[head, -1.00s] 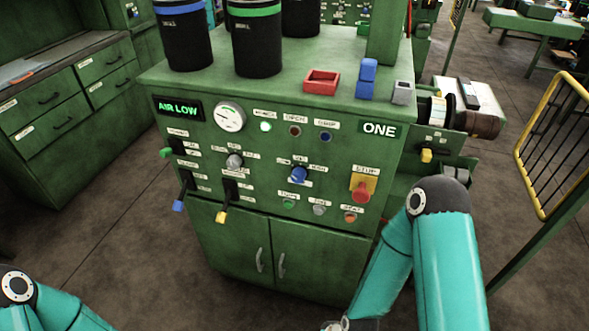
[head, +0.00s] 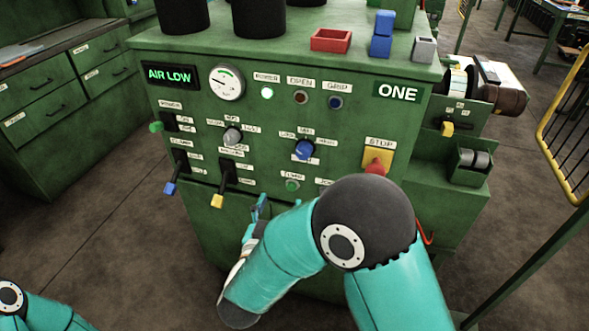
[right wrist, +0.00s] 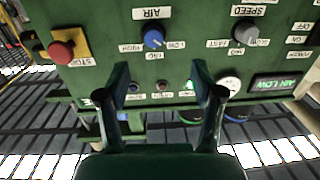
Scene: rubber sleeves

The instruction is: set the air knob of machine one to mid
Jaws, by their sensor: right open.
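The air knob (head: 305,150) is a blue knob on the front panel of the green machine marked ONE (head: 398,92). It also shows in the right wrist view (right wrist: 153,39), among labels reading HIGH, MID and LOW; a pale mark on it appears to face the LOW side. The display (head: 171,75) reads AIR LOW. My right gripper (right wrist: 162,82) is open and empty, its fingers apart from the knob. In the head view it is mostly hidden behind my right arm, below the panel. My left gripper is out of view.
A grey speed knob (head: 232,137) sits left of the air knob. A red stop button (head: 376,168) on a yellow plate is to its right. Blue (head: 170,188) and yellow (head: 217,201) tipped levers stick out at lower left. A red tray (head: 331,40) lies on top.

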